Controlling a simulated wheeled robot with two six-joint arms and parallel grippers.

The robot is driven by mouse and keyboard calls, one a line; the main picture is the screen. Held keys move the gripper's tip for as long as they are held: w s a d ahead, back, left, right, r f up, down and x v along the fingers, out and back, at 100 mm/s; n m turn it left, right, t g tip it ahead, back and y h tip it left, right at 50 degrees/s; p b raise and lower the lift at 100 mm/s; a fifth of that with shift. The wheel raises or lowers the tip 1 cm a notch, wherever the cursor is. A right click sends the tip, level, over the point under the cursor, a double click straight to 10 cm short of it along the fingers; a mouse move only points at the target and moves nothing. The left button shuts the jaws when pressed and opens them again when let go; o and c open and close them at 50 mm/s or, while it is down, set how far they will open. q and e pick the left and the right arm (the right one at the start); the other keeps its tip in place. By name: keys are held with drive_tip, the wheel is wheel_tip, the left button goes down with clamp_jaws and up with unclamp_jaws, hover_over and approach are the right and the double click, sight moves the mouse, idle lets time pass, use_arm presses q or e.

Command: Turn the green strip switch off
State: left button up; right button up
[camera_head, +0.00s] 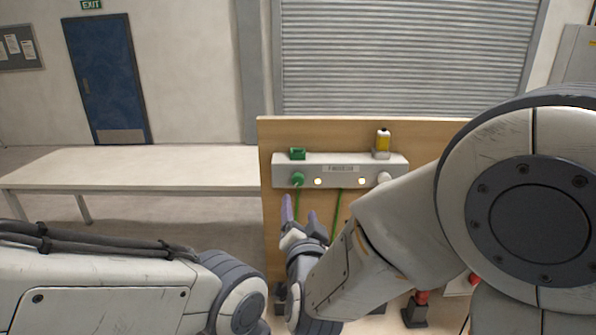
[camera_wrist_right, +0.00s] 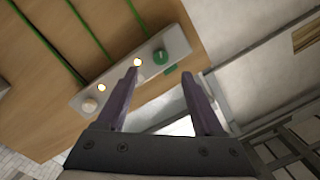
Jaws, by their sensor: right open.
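A pale strip (camera_head: 340,170) is fixed across the wooden board. A round green switch knob (camera_head: 298,178) sits at its left end; it also shows in the right wrist view (camera_wrist_right: 159,57). A whitish knob (camera_head: 384,177) sits at the right end, partly behind my arm. Two small lamps (camera_head: 318,181) glow between the knobs. My right gripper (camera_head: 299,206) is open and empty below the green knob. In the right wrist view the knob shows beyond the fingertips (camera_wrist_right: 160,74), between their lines, apparently not touched. My left gripper is out of view.
A long pale table (camera_head: 150,165) stands behind at the left.

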sight(298, 182)
drive_tip(key=w+p, duration=0.1)
drive_tip(key=w, duration=0.2)
drive_tip(key=w+p, duration=0.2)
drive_tip(key=w, duration=0.1)
drive_tip(key=w+r+p, duration=0.1)
drive_tip(key=w+p, duration=0.1)
drive_tip(key=w, duration=0.1)
drive_tip(key=shift+w+a, duration=0.1)
drive_tip(key=shift+w, duration=0.1)
drive_tip(key=shift+w+f, duration=0.2)
drive_tip(key=shift+w, duration=0.35)
clamp_jaws()
